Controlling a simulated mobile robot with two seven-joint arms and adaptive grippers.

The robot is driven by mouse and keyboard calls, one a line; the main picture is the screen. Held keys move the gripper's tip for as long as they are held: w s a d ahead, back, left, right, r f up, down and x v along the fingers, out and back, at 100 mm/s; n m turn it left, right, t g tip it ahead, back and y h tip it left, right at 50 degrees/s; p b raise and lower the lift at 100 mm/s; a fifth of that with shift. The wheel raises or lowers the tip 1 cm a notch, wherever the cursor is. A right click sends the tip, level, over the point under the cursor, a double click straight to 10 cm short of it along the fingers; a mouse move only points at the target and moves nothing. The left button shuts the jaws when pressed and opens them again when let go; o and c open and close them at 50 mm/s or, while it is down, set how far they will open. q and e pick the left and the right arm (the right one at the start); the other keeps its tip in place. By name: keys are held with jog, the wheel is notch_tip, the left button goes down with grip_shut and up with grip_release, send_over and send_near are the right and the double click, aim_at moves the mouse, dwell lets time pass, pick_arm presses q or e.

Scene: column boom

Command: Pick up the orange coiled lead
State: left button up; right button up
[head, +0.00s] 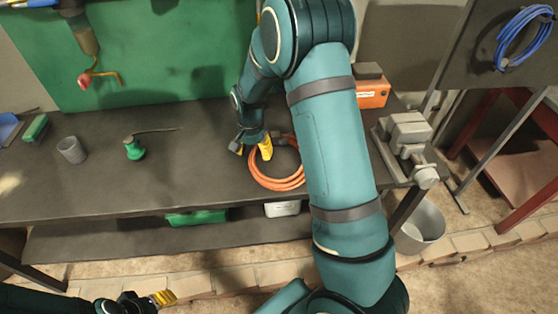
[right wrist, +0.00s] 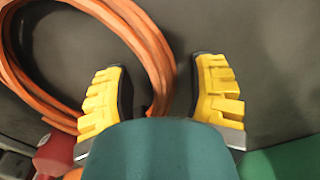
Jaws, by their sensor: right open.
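The orange coiled lead (head: 275,186) lies on the dark workbench, partly hidden behind my right arm. My right gripper (head: 253,147) is open and empty, low over the bench at the coil's left edge. In the right wrist view the gripper (right wrist: 158,78) has its yellow fingers well apart. The lead (right wrist: 150,40) fills the upper left there, and one side of the loop runs between the fingers, closer to the left one. I cannot tell whether they touch. My left gripper (head: 148,300) is at the bottom left, away from the bench; its jaws are unclear.
A grey cup (head: 71,150), a green oil can (head: 135,149) and a green block (head: 36,128) stand left on the bench. An orange box (head: 373,92) and a grey vise (head: 408,135) are at the right. The front middle of the bench is clear.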

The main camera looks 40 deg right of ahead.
grip_shut()
dwell(0.4)
